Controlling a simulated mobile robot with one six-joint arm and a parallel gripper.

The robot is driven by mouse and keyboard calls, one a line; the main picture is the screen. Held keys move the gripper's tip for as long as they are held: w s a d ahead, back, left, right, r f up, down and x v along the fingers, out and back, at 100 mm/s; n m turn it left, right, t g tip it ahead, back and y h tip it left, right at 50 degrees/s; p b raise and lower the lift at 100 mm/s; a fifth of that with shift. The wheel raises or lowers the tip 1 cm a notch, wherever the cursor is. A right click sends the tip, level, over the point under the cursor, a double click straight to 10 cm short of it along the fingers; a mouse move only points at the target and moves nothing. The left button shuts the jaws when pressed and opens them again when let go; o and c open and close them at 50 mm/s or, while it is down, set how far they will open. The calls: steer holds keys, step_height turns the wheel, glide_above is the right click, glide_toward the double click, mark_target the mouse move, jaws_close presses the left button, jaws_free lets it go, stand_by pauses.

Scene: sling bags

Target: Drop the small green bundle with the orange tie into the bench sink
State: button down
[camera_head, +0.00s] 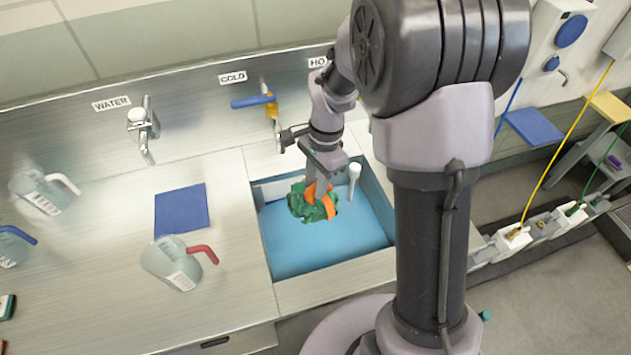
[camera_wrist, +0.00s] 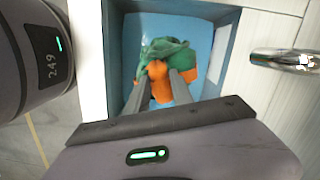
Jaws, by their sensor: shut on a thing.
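The small green bundle with an orange tie (camera_head: 301,203) shows over the blue basin of the bench sink (camera_head: 350,242) in the head view. My gripper (camera_head: 318,190) points down from above and is shut on the bundle at its orange tie. In the wrist view the two fingers (camera_wrist: 158,90) close on the orange tie, with the green cloth of the bundle (camera_wrist: 165,48) beyond them. The sink's blue floor (camera_wrist: 197,35) shows behind it. I cannot tell whether the bundle touches the sink floor.
A white upright piece (camera_head: 354,178) stands at the sink's back right. Taps, including one with a blue lever (camera_head: 254,101), stand behind. A blue mat (camera_head: 181,209) and a jug with a red handle (camera_head: 172,263) are on the counter to the left. The front of the sink is clear.

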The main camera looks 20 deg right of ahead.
step_height(320, 180, down, 4)
steer(key=b, duration=0.2)
steer(key=shift+f+b, duration=0.15)
steer(key=shift+b, duration=0.25)
steer(key=c, duration=1)
jaws_free()
steer(key=shift+c, duration=0.2)
step_height(320, 180, up, 18)
steer(key=d+p, duration=0.2)
steer(key=p, duration=0.4)
steer(key=shift+w+d+f, duration=0.25)
steer(key=shift+w, duration=0.15)
